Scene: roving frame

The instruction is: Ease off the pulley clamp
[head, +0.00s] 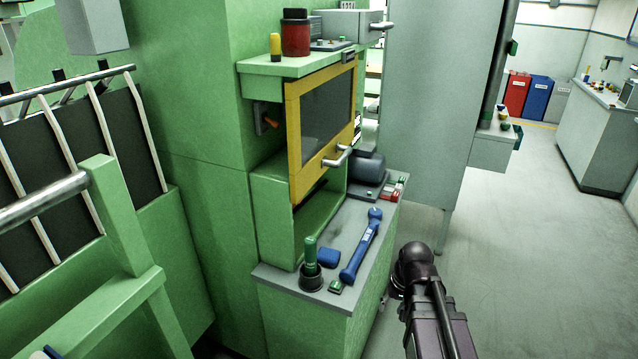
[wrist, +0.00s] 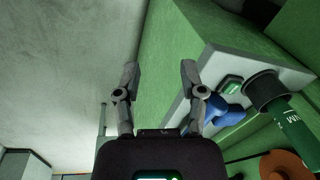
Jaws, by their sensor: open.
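In the head view, an orange lever (head: 269,122) shows on a dark mount on the green machine's side, left of the yellow-framed guard (head: 294,140). It may be the pulley clamp; I cannot tell for sure. In the wrist view, an orange-brown round part (wrist: 285,166) shows at the lower right, cut by the frame edge; I cannot tell whether it is a pulley. My gripper (wrist: 159,68) is open and empty, its fingers spread in front of the green cabinet's side. It is apart from the orange part. In the head view only my dark arm shows, right of the cabinet.
The guard has a handle (head: 338,157). Open floor (head: 530,270) lies right.

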